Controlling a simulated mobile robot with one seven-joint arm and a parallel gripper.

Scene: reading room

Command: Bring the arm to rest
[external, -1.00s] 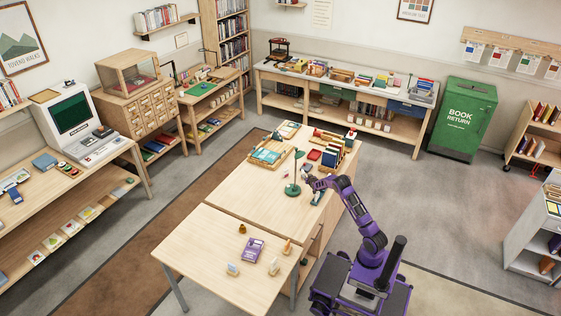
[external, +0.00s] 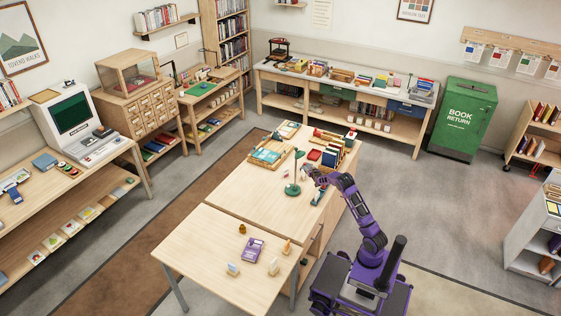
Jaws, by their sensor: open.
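My gripper (external: 309,172) is at the end of my purple arm, which is raised and bent over the right edge of the long wooden table (external: 235,185). It is open and small in the view, and I see nothing held in it. It hangs just right of the green desk lamp (external: 292,188). Whether it touches the lamp cannot be told. A small dark blue-grey item (external: 317,196) lies on the table just below the gripper.
A wooden tray (external: 268,152), a red item (external: 314,155) and a row of books (external: 339,152) stand at the table's far end. The nearer table holds a purple box (external: 252,249) and several small items. Grey floor right of my base is free.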

